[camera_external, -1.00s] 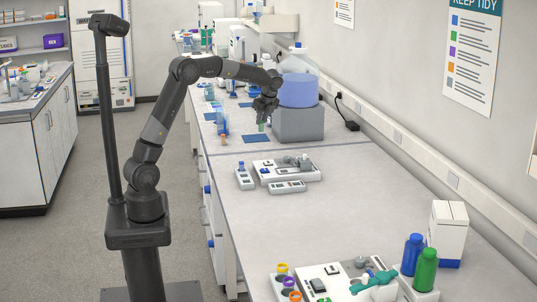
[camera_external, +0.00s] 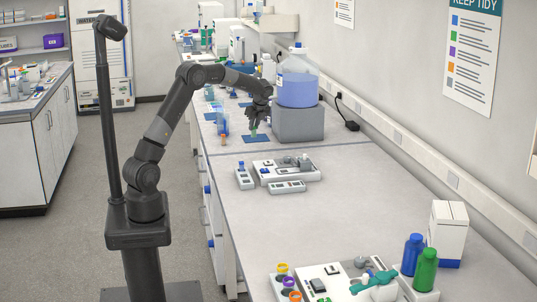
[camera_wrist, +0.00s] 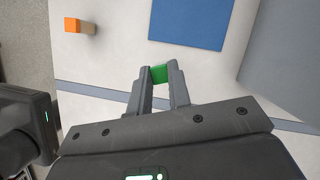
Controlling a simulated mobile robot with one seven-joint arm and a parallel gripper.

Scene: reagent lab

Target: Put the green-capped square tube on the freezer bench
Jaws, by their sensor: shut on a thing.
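My gripper (camera_external: 256,126) is shut on the green-capped square tube (camera_external: 254,133), low over the long bench (camera_external: 300,222) by a blue mat (camera_external: 261,140). In the wrist view my gripper (camera_wrist: 158,82) has its two fingers on either side of the green cap (camera_wrist: 159,74); the rest of the tube is hidden there. I cannot tell whether the tube touches the bench. The blue mat also shows in the wrist view (camera_wrist: 190,22), above the fingertips in the picture.
A grey block (camera_external: 297,125) with a large carboy (camera_external: 297,88) stands right of my gripper. Small instruments (camera_external: 286,169) lie nearer. The bench's middle right is clear.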

